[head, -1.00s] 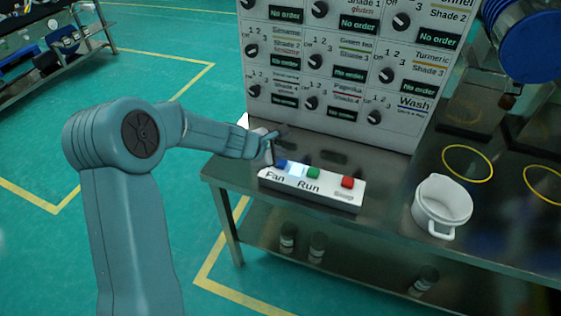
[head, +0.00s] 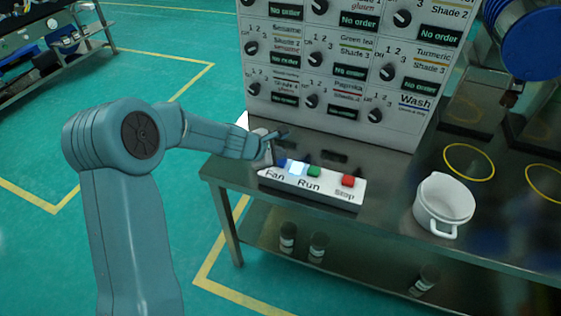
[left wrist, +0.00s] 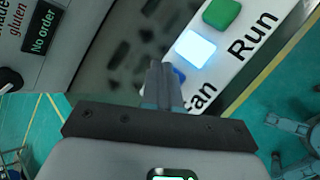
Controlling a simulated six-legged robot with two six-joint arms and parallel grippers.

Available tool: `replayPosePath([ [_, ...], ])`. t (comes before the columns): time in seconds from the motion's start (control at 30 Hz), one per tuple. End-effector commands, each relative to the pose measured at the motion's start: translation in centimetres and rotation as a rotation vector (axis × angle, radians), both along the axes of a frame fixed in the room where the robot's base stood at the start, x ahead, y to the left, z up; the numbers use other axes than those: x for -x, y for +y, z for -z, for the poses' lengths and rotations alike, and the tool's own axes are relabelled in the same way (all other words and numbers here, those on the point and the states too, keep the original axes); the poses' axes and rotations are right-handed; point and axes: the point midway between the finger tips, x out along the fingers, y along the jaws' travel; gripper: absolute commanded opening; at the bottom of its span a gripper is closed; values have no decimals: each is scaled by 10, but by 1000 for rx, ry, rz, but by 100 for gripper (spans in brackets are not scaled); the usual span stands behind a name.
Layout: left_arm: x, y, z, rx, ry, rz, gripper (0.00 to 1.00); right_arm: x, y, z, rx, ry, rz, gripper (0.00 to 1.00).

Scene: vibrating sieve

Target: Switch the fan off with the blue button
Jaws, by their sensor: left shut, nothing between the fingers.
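A white control box (head: 330,195) labelled Fan, Run and Stop lies on the steel table. Its blue button (head: 283,162) is at the left end above the word Fan. Next to it is a brightly lit pale blue-white lamp (head: 297,167), also lit in the left wrist view (left wrist: 195,48). My left gripper (head: 275,146) is shut and empty, at the blue button. In the left wrist view the fingertips (left wrist: 158,70) partly hide the blue button (left wrist: 179,75). I cannot tell whether they touch it. My right gripper is not in view.
A green button (head: 314,171) and a red button (head: 348,181) are on the same box. A grey panel of knobs (head: 330,75) stands close behind it. A white pot (head: 443,205) stands to the right. Small jars are on the lower shelf.

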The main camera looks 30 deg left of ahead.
Motion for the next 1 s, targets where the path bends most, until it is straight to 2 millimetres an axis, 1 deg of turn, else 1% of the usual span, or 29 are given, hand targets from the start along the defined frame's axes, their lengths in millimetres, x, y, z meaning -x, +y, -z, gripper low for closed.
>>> replayPosePath([
  [0.27, 0, 0, -1, -1, 0, 1, 0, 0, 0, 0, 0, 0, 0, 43],
  [1.0, 0, 0, 8, -1, 0, 1, 0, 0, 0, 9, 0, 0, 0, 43],
])
